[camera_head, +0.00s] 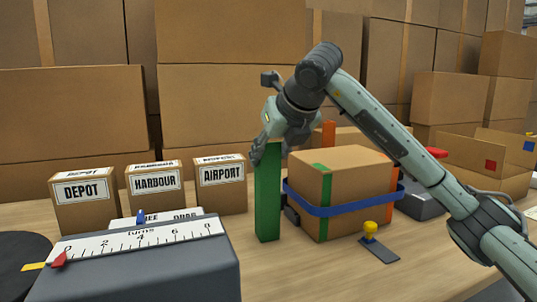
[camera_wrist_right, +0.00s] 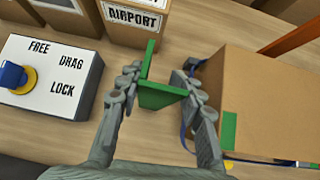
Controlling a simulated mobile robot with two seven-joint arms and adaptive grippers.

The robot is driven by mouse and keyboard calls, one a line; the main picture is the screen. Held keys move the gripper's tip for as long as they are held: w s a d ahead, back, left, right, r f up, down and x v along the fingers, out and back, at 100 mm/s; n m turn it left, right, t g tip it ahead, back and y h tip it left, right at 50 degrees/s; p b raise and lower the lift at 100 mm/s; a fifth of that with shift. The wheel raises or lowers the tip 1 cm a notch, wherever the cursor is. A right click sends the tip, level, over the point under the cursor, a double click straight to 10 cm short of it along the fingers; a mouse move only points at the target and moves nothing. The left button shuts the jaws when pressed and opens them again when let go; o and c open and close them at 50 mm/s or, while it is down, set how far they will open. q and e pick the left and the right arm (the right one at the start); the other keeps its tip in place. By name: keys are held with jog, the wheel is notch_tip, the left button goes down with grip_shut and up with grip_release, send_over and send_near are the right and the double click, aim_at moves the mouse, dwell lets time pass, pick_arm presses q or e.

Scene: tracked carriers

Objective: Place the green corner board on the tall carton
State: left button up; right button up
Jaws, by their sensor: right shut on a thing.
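My right gripper (camera_head: 270,148) is shut on the upper end of the green corner board (camera_head: 268,195). The board hangs upright, just left of the strapped carton (camera_head: 352,183); I cannot tell if its foot touches the table. In the right wrist view my gripper (camera_wrist_right: 157,76) has the L-shaped end of the board (camera_wrist_right: 160,96) between its fingers, with the carton (camera_wrist_right: 265,100) to the right, apart from the board. The carton has green marks (camera_head: 325,205) at its near left corner and a blue strap (camera_head: 345,208) around it. My left gripper is not in view.
Orange strips (camera_head: 329,134) stand at other carton corners. A yellow-knobbed plate (camera_head: 378,245) lies in front. Labelled boxes DEPOT (camera_head: 85,205), HARBOUR (camera_head: 155,198) and AIRPORT (camera_head: 222,192) stand left. A grey unit with a turns scale (camera_head: 150,270) fills the front left.

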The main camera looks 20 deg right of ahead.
jog(key=shift+f, duration=0.15)
jog(key=o, duration=1.3)
